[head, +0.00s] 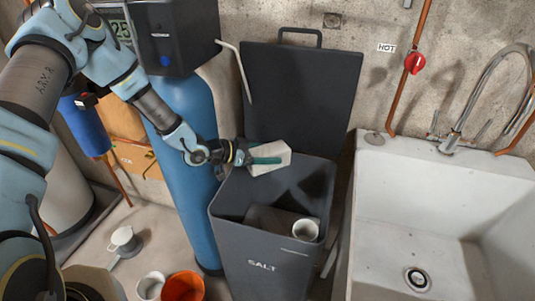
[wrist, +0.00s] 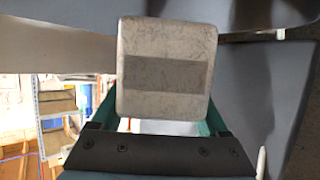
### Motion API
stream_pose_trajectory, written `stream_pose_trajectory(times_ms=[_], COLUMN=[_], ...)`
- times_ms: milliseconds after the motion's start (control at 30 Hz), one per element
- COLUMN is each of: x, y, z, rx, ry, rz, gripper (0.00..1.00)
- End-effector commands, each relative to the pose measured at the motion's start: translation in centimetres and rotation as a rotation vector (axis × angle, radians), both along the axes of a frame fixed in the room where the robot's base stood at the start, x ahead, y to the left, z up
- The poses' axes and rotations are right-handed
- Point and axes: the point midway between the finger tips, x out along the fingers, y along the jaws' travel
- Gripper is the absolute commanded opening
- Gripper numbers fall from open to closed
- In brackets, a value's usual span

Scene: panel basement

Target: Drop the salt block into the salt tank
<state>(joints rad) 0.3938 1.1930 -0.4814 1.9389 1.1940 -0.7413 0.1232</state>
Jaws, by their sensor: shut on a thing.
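The salt block (head: 276,151) is whitish with rounded corners and is held in my gripper (head: 265,160), which is shut on it. In the wrist view the salt block (wrist: 165,60) has a darker grey band across its face, and the green fingers of my gripper (wrist: 160,122) show on both sides of it. The salt tank (head: 262,266) is a dark grey bin marked SALT, with its lid (head: 300,95) raised against the wall. The block is over the back left part of the tank's opening. A white cylindrical cup-like thing (head: 306,229) is inside the tank.
A blue cylinder (head: 192,120) with a black head (head: 170,35) stands left of the tank. A white sink (head: 440,200) is close on the right. An orange bucket (head: 183,287), a white cup (head: 150,285) and a white jug (head: 125,241) are on the floor at the left.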

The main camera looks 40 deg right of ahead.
Motion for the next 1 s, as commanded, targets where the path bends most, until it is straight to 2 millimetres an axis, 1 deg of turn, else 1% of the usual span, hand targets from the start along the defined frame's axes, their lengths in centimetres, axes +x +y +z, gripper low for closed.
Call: stream_pose_trajectory(times_ms=[167,333,467,800,1000], x=[0.1,0.1,0.1,0.0,0.1], y=[-0.1,-0.1,-0.1,-0.1,-0.1], z=[0.1,-0.6,-1.6,-5.0,-5.8], rx=[-0.004,-0.004,-0.005,-0.004,-0.006], ry=[-0.001,0.000,-0.001,0.001,-0.002], rz=[0.001,0.001,0.001,0.001,0.000], gripper=[0.00,0.00,0.00,0.00,0.00])
